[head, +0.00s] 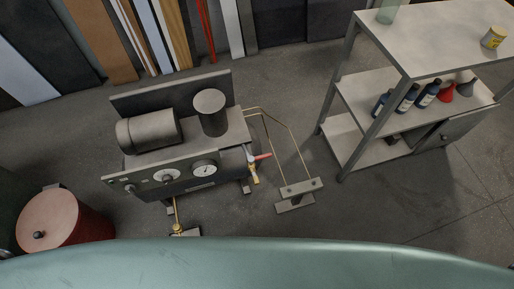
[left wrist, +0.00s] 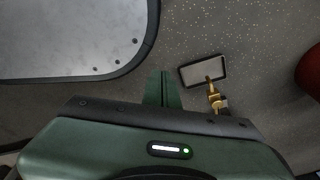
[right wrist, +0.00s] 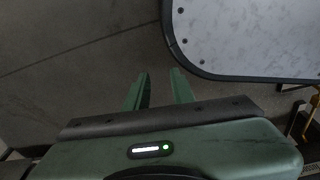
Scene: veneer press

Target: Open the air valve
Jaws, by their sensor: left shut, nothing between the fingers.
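A valve with a red lever (head: 262,156) and brass body (head: 254,174) sits at the right end of the grey press machine (head: 185,150) in the head view. The lever points to the right and slightly up. My left gripper (left wrist: 162,74) has its fingers together with nothing between them. A brass fitting (left wrist: 213,92) on a small floor plate (left wrist: 190,75) lies to the right of its fingertips, apart from them. My right gripper (right wrist: 159,73) is open and empty over bare floor. Neither gripper shows in the head view.
Thin brass pipes (head: 291,133) run from the machine to a small stand (head: 299,188). A metal shelf unit (head: 350,140) with bottles stands at right. A red drum (head: 62,220) is at left. Boards (head: 100,35) lean at the back. Floor right of the stand is clear.

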